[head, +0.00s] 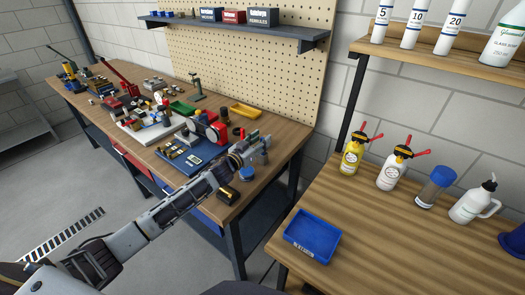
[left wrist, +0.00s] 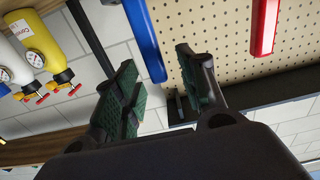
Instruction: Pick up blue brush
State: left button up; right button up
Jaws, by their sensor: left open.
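My left gripper (head: 258,146) reaches over the near right end of the cluttered workbench. In the left wrist view the two dark green-padded fingers (left wrist: 158,92) stand apart with nothing held between them. A long blue piece (left wrist: 145,40) shows beyond the gap between the fingertips; its far end is cut off by the frame, and I cannot tell whether it is the blue brush. No blue brush can be clearly made out in the head view, where my gripper hides part of the bench. My right gripper is not in view.
The workbench (head: 225,205) holds many tools, a blue mat (head: 194,158) and a yellow tray (head: 243,110). A pegboard (head: 240,55) with a shelf (head: 235,29) rises behind. At right, a wooden table (head: 380,240) holds a blue tray (head: 318,246) and several bottles.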

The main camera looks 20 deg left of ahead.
pick_arm(q)
jog(key=shift+w+d, duration=0.2)
jog(key=shift+w, duration=0.5)
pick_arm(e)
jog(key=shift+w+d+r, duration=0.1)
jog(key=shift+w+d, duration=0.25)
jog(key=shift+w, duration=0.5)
pick_arm(q)
jog(key=c, duration=0.9)
grip_shut()
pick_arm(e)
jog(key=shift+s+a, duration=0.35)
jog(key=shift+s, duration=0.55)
